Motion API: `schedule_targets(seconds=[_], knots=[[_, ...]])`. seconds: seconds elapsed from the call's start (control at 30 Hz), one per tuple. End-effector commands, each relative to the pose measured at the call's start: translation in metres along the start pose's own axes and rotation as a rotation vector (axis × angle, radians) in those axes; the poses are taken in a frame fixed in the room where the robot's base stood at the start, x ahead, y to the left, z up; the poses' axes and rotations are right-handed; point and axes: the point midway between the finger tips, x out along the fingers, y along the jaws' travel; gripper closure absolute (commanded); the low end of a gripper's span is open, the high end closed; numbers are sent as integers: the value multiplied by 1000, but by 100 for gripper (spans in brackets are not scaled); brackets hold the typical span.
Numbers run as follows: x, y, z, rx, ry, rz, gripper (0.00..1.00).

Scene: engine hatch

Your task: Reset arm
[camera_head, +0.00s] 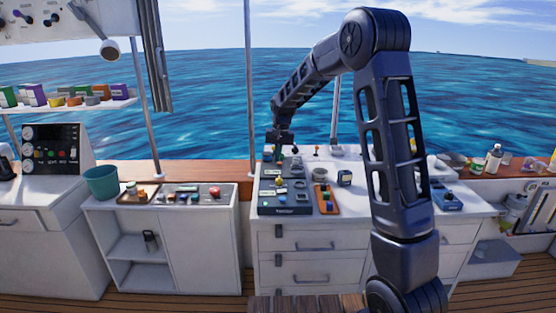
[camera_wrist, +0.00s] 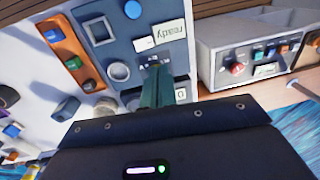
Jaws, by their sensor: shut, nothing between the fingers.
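My gripper (camera_head: 284,152) hangs from the end of my raised arm, above the back end of a dark control panel (camera_head: 286,211) on the white cabinet top. In the wrist view my gripper (camera_wrist: 157,72) shows as two greenish fingers held together, with nothing between them. They point at the panel (camera_wrist: 118,48), close to its small switches and a light display (camera_wrist: 170,32) that reads "ready" upside down. The wrist view does not clearly show whether the fingertips touch the panel.
An orange button strip (camera_head: 334,208) lies right of the panel. A low white cabinet with a button box (camera_head: 190,193) and a teal bucket (camera_head: 101,183) stand to the left. Bottles (camera_head: 493,160) are at the far right. A metal post (camera_head: 248,90) rises near my gripper.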

Motion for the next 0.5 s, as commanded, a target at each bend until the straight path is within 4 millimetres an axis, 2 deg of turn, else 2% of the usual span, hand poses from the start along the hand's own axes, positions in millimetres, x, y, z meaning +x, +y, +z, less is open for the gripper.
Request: schedule_targets(seconds=[0.27,0.37,0.5], knots=[[-2,2,1,1,3,-1,100],[-12,10,7,1,13,-2,100],[-40,32,26,-1,41,-5,100]])
